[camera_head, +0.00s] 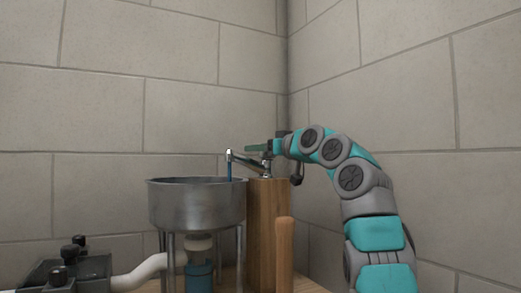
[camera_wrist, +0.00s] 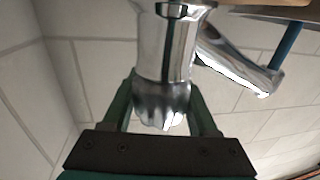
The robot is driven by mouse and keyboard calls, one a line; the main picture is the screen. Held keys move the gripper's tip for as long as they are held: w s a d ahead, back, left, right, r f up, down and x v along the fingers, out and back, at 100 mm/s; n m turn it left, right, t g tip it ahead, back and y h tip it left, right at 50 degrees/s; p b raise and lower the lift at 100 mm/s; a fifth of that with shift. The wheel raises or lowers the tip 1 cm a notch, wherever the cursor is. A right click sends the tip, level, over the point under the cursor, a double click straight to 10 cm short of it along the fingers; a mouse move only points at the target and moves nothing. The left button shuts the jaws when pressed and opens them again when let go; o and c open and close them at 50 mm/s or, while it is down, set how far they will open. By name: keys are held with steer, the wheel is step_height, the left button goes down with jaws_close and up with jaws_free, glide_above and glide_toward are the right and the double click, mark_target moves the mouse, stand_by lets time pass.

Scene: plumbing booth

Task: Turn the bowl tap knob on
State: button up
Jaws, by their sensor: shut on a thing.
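The bowl tap (camera_head: 266,169) stands on a wooden post, its chrome spout reaching left over the metal bowl (camera_head: 196,205). A thin blue stream (camera_head: 229,171) runs from the spout tip down into the bowl; it also shows in the wrist view (camera_wrist: 288,42). The fluted chrome tap knob (camera_wrist: 160,108) sits at the end of the tap body (camera_wrist: 166,50) in the wrist view. My gripper (camera_head: 262,147) reaches it from the right, with green fingers (camera_wrist: 163,100) on both sides of the knob, shut on it. In the head view the fingers mostly hide the knob.
The wooden post (camera_head: 262,235) and a shorter wooden piece (camera_head: 284,255) stand below the tap. A white pipe (camera_head: 140,272) and a dark block with several black knobs (camera_head: 68,270) lie at lower left. Block walls (camera_head: 205,100) meet in a corner close behind.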

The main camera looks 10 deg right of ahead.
steer(key=shift+r+y+p, duration=0.3)
steer(key=shift+p, duration=0.1)
steer(key=shift+n+g+y+p, duration=0.4)
steer(key=shift+n+p, duration=0.1)
steer(key=shift+p, duration=0.15)
steer(key=shift+s+a+f+n+y+p, duration=0.1)
steer(key=shift+a+f+n+y+p, duration=0.1)
steer(key=shift+n+y+p, duration=0.15)
steer(key=o, duration=1.4)
steer(key=shift+f, duration=0.1)
steer(key=shift+s+d, duration=0.1)
steer(key=b+v, duration=0.2)
steer(key=v, duration=0.5)
steer(key=shift+s+d, duration=0.2)
steer(key=shift+s, duration=0.05)
